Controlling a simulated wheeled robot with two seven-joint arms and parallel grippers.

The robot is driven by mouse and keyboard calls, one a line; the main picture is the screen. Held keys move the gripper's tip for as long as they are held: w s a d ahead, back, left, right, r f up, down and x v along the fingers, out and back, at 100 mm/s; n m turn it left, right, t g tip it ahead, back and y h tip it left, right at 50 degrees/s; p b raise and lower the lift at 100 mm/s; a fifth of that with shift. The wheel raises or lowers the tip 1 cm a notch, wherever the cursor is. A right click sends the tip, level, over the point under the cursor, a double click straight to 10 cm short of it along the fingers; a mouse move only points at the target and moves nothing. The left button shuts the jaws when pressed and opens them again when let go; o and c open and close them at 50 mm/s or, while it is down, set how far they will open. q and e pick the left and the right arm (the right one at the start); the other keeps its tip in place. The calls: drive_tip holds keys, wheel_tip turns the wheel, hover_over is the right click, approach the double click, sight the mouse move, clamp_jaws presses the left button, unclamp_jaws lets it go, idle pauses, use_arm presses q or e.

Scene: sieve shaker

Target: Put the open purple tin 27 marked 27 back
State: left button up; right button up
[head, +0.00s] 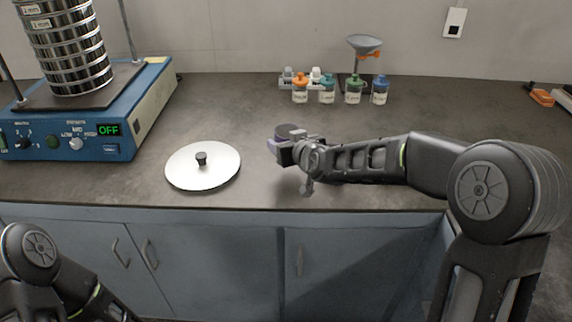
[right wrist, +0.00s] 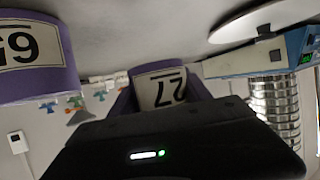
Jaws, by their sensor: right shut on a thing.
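My right gripper (head: 280,150) is over the bench, right of the round lid, and is shut on a purple tin. In the right wrist view the purple tin marked 27 (right wrist: 166,90) shows upside down between the jaws; the dark gripper body hides part of it. Only a small purple patch (head: 273,146) shows in the head view beside the gripper. A second purple tin (right wrist: 38,55) with a partly cropped label is close by in the wrist view. A dark round top (head: 289,131) shows just behind the gripper; I cannot tell which tin it belongs to. My left gripper is out of view.
A silver lid (head: 215,170) with a black knob lies on the bench. The blue sieve shaker (head: 95,125), display OFF, carries stacked sieves (head: 72,50) at left. Several small bottles (head: 327,92) and a funnel stand (head: 363,45) are at the back. Bench between is clear.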

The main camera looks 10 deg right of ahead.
drive_tip(key=shift+f, duration=0.95)
drive_tip(key=shift+f+b, duration=0.3)
drive_tip(key=shift+f, duration=1.55)
drive_tip(key=shift+f, duration=0.1)
drive_tip(key=shift+f, duration=0.15)
drive_tip(key=o, duration=1.5)
drive_tip(key=shift+r, duration=0.2)
drive_tip(key=shift+s+r, duration=0.1)
drive_tip(key=shift+r, duration=0.05)
drive_tip(key=v, duration=1.1)
drive_tip(key=shift+s+d, duration=0.1)
drive_tip(key=shift+s, duration=0.25)
